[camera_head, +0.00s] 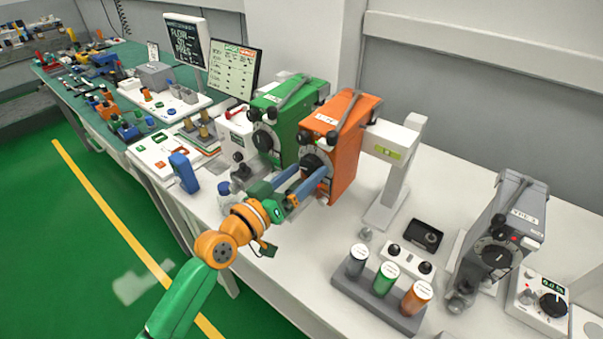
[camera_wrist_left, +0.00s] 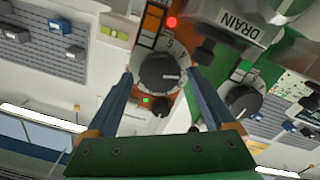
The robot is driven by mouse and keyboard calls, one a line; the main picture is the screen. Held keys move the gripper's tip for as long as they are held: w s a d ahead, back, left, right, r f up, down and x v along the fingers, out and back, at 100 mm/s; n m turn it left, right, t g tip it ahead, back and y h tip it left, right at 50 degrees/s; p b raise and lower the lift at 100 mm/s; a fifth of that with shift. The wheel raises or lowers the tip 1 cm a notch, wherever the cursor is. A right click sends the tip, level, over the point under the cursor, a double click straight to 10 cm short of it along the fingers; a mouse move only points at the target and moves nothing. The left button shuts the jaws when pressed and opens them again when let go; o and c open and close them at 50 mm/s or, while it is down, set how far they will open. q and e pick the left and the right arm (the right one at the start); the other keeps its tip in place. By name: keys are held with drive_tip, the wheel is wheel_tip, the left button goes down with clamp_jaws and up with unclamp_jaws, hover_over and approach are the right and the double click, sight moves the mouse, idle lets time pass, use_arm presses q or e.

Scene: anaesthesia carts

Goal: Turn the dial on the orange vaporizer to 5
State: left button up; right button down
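The orange vaporizer (camera_head: 345,140) stands upright on the white bench, right of the green vaporizer (camera_head: 290,115). Its black dial (camera_head: 311,164) faces my left arm. In the left wrist view the dial (camera_wrist_left: 158,74) sits on the orange face with a scale around it; I cannot read its setting. My left gripper (camera_head: 306,180) is in front of this dial. In the left wrist view its two blue fingers (camera_wrist_left: 162,88) are spread, one on each side of the dial, with visible gaps. My right gripper is not in view.
The green vaporizer's dial (camera_wrist_left: 242,102) is close beside my finger in the wrist view. A grey vaporizer (camera_head: 505,235) stands at the right. A rack of coloured bottles (camera_head: 377,305) is at the front. A white post (camera_head: 398,170) stands right of the orange unit.

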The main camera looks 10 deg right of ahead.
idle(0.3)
use_arm(q)
drive_tip(key=v, duration=0.7)
drive_tip(key=shift+b, duration=0.4)
